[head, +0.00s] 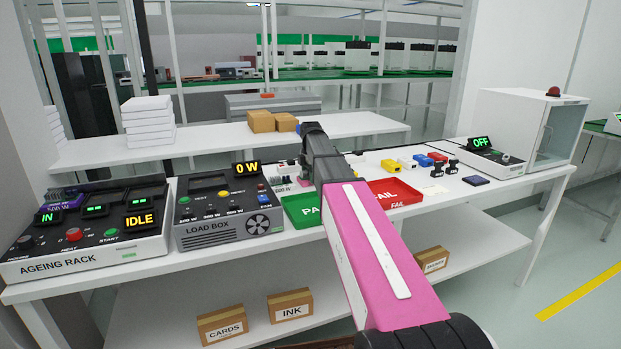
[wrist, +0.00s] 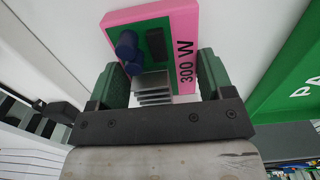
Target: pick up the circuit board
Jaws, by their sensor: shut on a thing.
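The circuit board (wrist: 182,24) is a pink plate with blue cylinders, a dark block, grey fins and the label 300 W in the wrist view. My gripper (wrist: 160,78) has its two green-padded fingers on either side of the board's parts and is shut on it. In the head view my arm reaches over the middle of the bench and hides most of the gripper. Whether the board touches the bench cannot be told.
The green PASS tray (head: 303,221) and red FAIL tray (head: 408,190) lie beside my arm. The load box (head: 228,238) and ageing rack (head: 70,258) stand to the left. Coloured parts and a glass-doored cabinet (head: 508,118) are at the right. A purple 500 W board (head: 62,207) is by the rack.

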